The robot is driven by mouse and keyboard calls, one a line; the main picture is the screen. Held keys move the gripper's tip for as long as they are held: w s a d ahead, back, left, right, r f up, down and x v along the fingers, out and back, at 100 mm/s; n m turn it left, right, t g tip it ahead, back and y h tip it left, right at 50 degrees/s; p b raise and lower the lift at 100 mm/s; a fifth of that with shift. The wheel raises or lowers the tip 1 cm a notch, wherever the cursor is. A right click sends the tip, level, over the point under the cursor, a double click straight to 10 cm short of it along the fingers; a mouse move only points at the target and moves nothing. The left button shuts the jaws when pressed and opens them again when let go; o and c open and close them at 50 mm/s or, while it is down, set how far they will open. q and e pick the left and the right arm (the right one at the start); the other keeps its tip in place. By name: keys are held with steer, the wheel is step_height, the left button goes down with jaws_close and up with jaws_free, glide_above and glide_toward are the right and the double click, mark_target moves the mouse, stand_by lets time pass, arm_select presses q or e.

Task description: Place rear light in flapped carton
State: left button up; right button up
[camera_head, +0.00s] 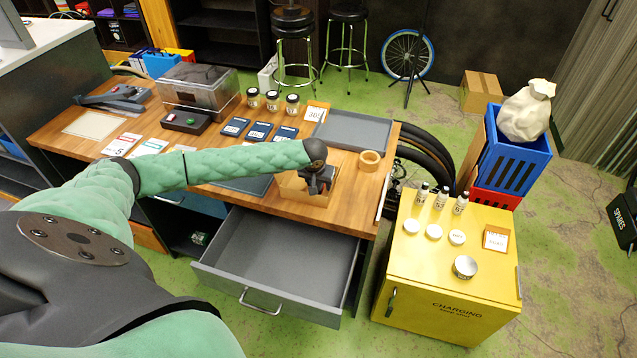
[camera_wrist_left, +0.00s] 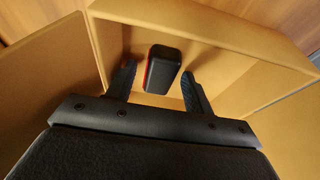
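The rear light (camera_wrist_left: 162,69) is a small black block with a red edge. In the left wrist view it is inside the flapped carton (camera_wrist_left: 235,66), between my fingertips with a gap on each side. My left gripper (camera_wrist_left: 158,82) is open, its fingers reaching into the carton. In the head view the left gripper (camera_head: 318,186) is over the carton (camera_head: 291,188), which stands at the wooden table's front edge and is partly covered by the gripper. The light is hidden there. My right gripper is not in view.
A tape roll (camera_head: 369,160) and a grey tray (camera_head: 352,131) are near the carton. An open grey drawer (camera_head: 280,256) sticks out below the table's front. A yellow cabinet (camera_head: 440,275) with bottles and round tins stands at the right.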

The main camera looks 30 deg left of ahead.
arm_select(q)
steer(key=shift+s+r+b, duration=0.15)
steer(key=shift+r+b, duration=0.15)
steer(key=shift+r, duration=0.25)
steer(key=b+v, duration=0.3)
steer(key=v, duration=0.8)
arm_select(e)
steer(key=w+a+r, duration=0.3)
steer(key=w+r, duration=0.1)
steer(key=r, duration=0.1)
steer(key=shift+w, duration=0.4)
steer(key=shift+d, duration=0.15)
